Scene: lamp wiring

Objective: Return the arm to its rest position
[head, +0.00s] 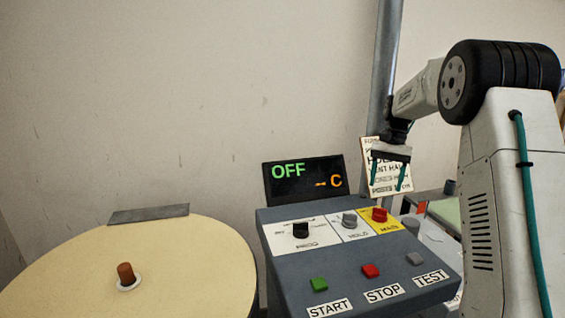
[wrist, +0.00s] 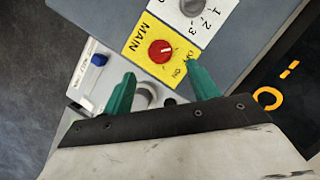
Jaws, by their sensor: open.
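My gripper (head: 389,172) is at the right in the head view, above the back right part of a grey control panel (head: 278,259). Its two green fingers are apart with nothing between them. In the wrist view, my gripper (wrist: 160,90) has its fingertips over the red MAIN knob (wrist: 162,51) on its yellow plate. The MAIN knob also shows in the head view (head: 379,214), just below the fingers. I cannot tell whether the fingers touch the panel. My arm reaches over from the right.
A display (head: 304,180) behind the panel reads OFF and "-- C". Green START (head: 319,284), red STOP (head: 370,271) and grey TEST (head: 415,259) buttons sit in front. A round cream table (head: 190,270) is at left. A metal pole (head: 384,65) and a sign (head: 372,181) stand close behind my gripper.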

